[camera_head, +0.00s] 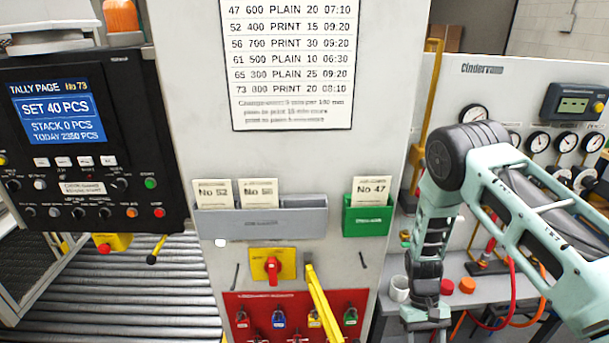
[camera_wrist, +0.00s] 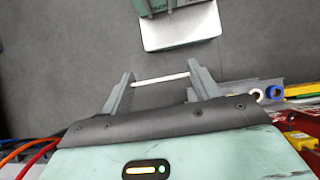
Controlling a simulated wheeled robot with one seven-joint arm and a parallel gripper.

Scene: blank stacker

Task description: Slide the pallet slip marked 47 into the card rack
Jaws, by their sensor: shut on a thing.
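My gripper (camera_wrist: 160,84) is shut on a thin white slip (camera_wrist: 160,80), seen edge-on between the two fingers in the wrist view; no number on it can be read. In the head view my gripper (camera_head: 427,326) hangs low at the right, away from the panel, and the slip cannot be made out there. The grey card rack (camera_head: 262,223) on the panel holds cards No 52 (camera_head: 213,192) and one that looks like No 56 (camera_head: 259,193) at its left and middle; its right part looks empty. A card marked No 47 (camera_head: 372,189) stands in a separate green holder (camera_head: 366,222).
A yellow rotary switch (camera_head: 271,266), a yellow bar (camera_head: 321,305) and a red padlock board (camera_head: 297,302) sit below the rack. A control console (camera_head: 82,142) is at the left. A bench with a white cup (camera_head: 399,288) and hoses is at the right.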

